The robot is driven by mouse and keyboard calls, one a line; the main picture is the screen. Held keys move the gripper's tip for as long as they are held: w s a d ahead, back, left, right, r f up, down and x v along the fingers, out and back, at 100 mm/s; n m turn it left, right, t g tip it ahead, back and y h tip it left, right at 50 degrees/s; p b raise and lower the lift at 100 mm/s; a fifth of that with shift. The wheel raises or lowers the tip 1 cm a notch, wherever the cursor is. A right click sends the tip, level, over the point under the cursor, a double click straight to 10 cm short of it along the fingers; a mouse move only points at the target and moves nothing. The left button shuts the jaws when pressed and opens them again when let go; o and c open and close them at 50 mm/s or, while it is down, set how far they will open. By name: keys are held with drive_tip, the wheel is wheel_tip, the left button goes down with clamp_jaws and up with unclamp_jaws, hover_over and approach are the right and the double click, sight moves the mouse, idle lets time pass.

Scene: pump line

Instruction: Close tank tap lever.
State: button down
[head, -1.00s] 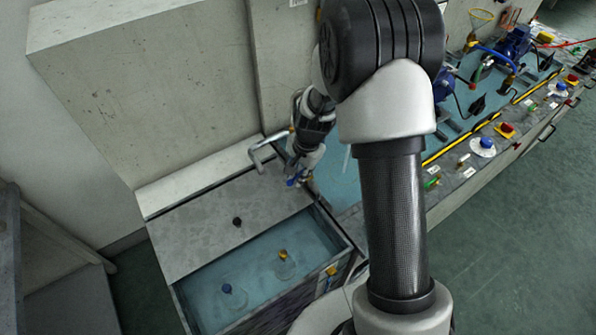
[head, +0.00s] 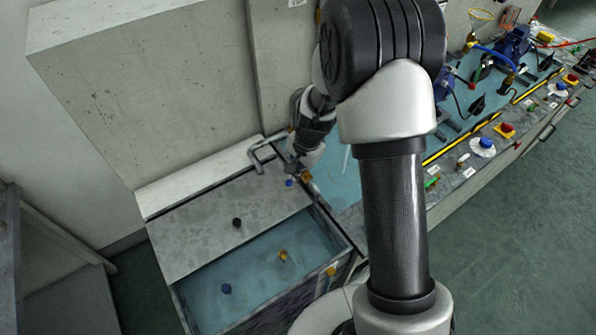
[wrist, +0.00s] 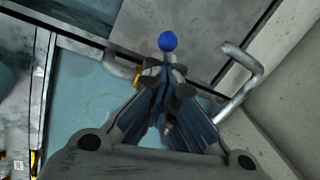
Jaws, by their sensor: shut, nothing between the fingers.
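A lever with a round blue knob (wrist: 168,41) shows just beyond my fingertips in the wrist view. The knob also shows in the head view (head: 289,183), beside a bent grey pipe (head: 262,151). I take it for the tap lever, but its stem is hidden by my fingers. My gripper (wrist: 165,72) is shut and empty, with its tips close to the knob; I cannot tell whether they touch it. In the head view my gripper (head: 298,169) is partly hidden by my arm. A small yellow part (wrist: 137,80) shows left of the fingers.
A water tank (head: 340,236) stands below, with a blue knob (head: 227,289) and a yellow knob (head: 283,255) in it. Its grey cover (head: 200,235) carries a black knob. A concrete wall (head: 150,100) rises behind. A bench with pumps (head: 513,45) runs to the right.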

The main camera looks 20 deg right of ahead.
drive_tip(key=shift+s+a+f, duration=0.2)
drive_tip(key=shift+s+f, duration=0.1)
drive_tip(key=shift+s, duration=0.15)
drive_tip(key=p, duration=0.1)
drive_tip(key=m+p, duration=0.1)
drive_tip(key=p, duration=0.1)
drive_tip(key=m+p, duration=0.1)
drive_tip(key=shift+w+a+r+p, duration=0.25)
drive_tip(key=shift+w+a+p, duration=0.05)
drive_tip(key=shift+w, duration=0.05)
drive_tip(key=shift+w+f+m+p, duration=0.1)
drive_tip(key=shift+f+m+p, duration=0.1)
drive_tip(key=shift+m+p, duration=0.5)
drive_tip(key=c, duration=2.4)
unclamp_jaws()
drive_tip(key=c, duration=2.1)
unclamp_jaws()
drive_tip(key=shift+o, duration=0.7)
drive_tip(key=shift+r, duration=0.15)
drive_tip(key=shift+o, duration=1.2)
drive_tip(key=v, duration=1.2)
drive_tip(key=shift+w, duration=0.25)
